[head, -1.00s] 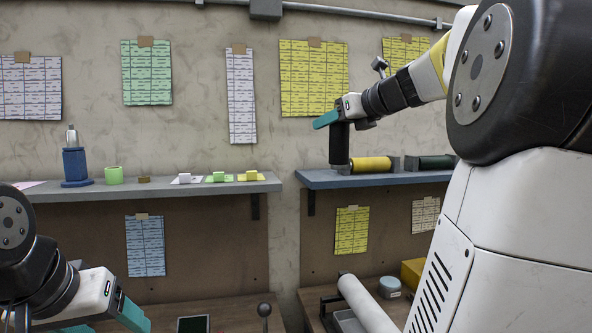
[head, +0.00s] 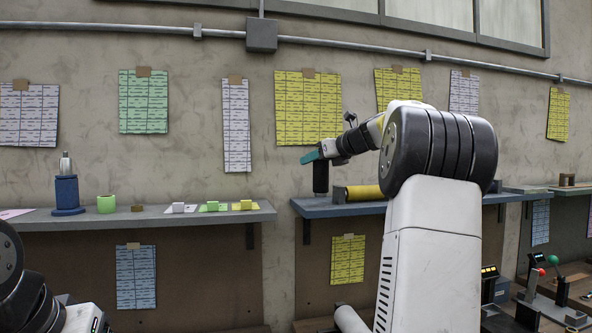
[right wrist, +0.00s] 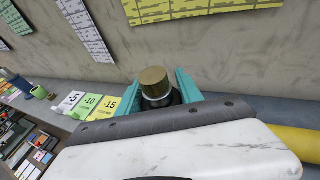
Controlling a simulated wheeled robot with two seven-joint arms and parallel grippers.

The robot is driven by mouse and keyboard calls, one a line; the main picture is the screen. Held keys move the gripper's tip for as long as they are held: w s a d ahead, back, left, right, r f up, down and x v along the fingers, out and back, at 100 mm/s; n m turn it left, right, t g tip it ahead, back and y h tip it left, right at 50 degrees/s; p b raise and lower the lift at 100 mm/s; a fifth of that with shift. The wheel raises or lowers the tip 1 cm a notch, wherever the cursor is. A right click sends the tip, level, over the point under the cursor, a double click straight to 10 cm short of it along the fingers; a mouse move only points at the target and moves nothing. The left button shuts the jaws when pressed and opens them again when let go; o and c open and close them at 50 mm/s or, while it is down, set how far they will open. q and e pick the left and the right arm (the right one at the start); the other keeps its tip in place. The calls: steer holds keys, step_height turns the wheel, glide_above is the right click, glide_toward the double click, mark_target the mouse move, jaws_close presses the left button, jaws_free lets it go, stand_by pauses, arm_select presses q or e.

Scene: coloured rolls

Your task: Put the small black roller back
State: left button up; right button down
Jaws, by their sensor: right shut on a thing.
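The small black roller (head: 320,178) stands upright in my right gripper (head: 314,158), whose teal jaws are shut on its upper part. It is over the left end of the blue-grey right shelf (head: 310,210), just left of the yellow roll (head: 362,192). I cannot tell whether its lower end touches the shelf. In the right wrist view, the roller's brass-coloured top (right wrist: 154,80) shows between the two teal fingers, and its lower part is hidden. My left arm is at the lower left of the head view, with its jaws out of frame.
The left shelf (head: 90,222) holds a blue stand (head: 67,192), a green roll (head: 106,204), a small brown piece and coloured cards with blocks. A gap separates the two shelves. My right arm hides part of the right shelf.

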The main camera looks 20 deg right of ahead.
steer(key=shift+s+f, duration=0.15)
steer(key=shift+f, duration=1.15)
steer(key=shift+f, duration=0.1)
steer(key=c, duration=0.8)
jaws_free()
steer(key=shift+f, duration=0.1)
steer(key=shift+o, duration=0.2)
